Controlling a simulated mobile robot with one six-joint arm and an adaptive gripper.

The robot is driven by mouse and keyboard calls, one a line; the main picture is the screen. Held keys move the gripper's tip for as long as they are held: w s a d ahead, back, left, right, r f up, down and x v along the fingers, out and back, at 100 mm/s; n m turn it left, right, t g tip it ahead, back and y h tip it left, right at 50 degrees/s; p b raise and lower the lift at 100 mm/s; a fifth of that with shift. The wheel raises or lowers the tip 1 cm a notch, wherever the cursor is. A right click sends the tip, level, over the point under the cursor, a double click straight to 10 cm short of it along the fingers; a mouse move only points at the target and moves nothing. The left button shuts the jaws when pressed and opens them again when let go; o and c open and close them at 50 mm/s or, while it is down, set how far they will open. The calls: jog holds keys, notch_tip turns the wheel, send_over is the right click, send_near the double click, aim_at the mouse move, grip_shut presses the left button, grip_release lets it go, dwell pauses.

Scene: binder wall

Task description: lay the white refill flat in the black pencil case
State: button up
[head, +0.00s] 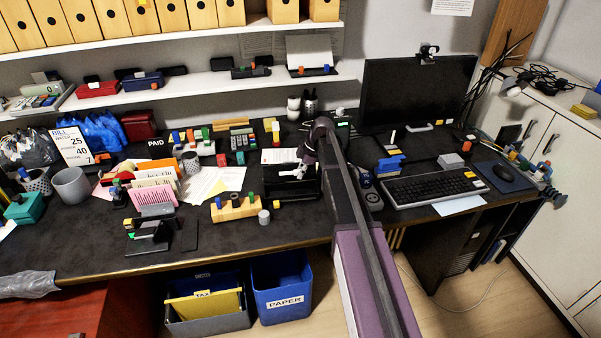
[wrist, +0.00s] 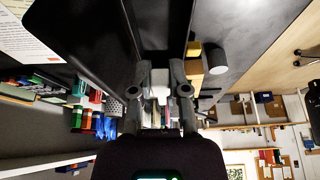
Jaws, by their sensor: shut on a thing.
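The white refill (head: 291,172) is a small pale piece at my gripper (head: 299,170), over the back part of the black pencil case (head: 291,194). In the wrist view my gripper (wrist: 160,88) has its two fingers on either side of the refill (wrist: 160,77), shut on it. The black pencil case (wrist: 155,25) lies beyond the fingertips as a dark open shape. In the head view my arm and gripper hide part of the case's right side. I cannot tell whether the refill touches the case.
A wooden block holder (head: 234,209) and a grey cylinder (head: 264,217) stand close left of the case. Papers (head: 212,183) lie behind the holder. A keyboard (head: 433,187) and monitor (head: 417,92) are to the right. The desk's front edge is near the case.

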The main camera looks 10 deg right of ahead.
aim_at(301, 183)
jog(key=shift+f+b, duration=2.35)
jog(key=shift+f, duration=0.05)
jog(key=o, duration=0.8)
jog(key=shift+s, duration=0.2)
